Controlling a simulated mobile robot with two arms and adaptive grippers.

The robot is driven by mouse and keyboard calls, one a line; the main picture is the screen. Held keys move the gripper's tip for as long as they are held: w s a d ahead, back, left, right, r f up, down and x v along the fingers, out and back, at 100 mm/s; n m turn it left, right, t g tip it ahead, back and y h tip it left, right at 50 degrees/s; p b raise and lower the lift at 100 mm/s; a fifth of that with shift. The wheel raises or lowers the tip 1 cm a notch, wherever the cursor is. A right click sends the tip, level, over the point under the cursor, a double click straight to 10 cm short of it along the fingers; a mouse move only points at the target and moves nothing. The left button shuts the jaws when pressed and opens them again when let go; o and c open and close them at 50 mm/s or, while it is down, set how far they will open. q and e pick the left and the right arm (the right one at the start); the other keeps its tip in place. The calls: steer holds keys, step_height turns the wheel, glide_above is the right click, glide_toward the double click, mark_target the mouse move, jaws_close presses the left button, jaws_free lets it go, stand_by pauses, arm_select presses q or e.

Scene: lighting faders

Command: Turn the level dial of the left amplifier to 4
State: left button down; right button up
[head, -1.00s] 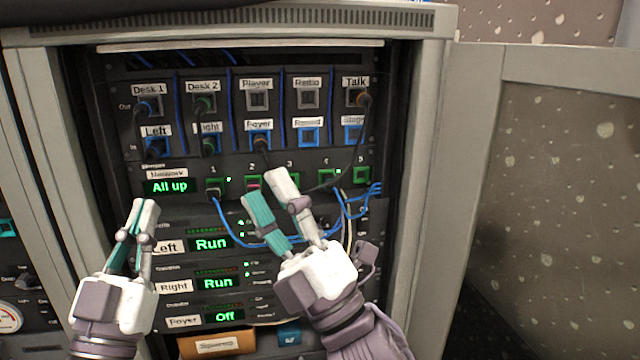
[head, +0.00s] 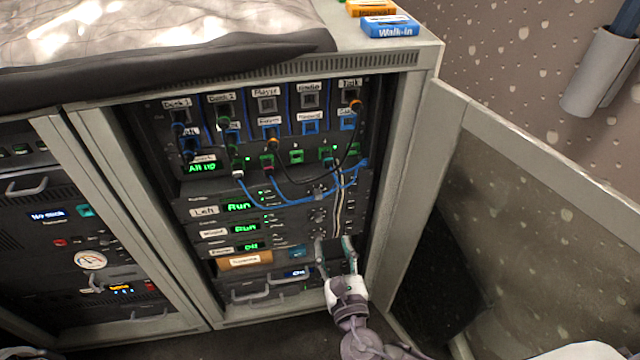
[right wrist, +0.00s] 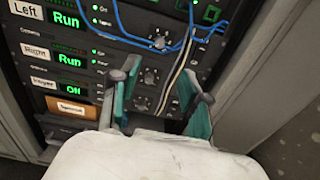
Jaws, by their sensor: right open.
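The left amplifier, labelled Left (head: 204,211), shows a green Run display (head: 238,207) in the head view. Its round level dial (head: 318,194) is at the right of its panel. The dial also shows in the right wrist view (right wrist: 160,43), with a blue cable passing by it; its pointer setting is too small to read. My right gripper (head: 335,243) is open and empty in front of the rack, lower than this dial. In the right wrist view its fingers (right wrist: 153,82) stand apart, with the dials of the lower amplifiers seen between them. My left gripper is not in view.
Blue cables (head: 290,201) loop across the rack near the left amplifier. The Right (head: 213,233) and Foyer amplifiers (head: 222,250) lie below. The open cabinet door (head: 530,150) stands at the right. A second rack (head: 60,240) stands at the left.

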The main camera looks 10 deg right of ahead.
mark_target(319, 197)
steer(key=w+b, duration=0.1)
steer(key=w, duration=1.1)
steer(key=shift+w+f+b, duration=0.1)
steer(key=shift+w+b, duration=0.25)
steer(key=shift+b, duration=0.05)
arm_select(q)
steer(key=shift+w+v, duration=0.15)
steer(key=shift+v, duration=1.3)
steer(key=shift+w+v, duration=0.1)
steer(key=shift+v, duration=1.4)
arm_select(e)
steer(key=shift+w, duration=0.55)
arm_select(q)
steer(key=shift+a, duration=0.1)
arm_select(e)
jaws_close()
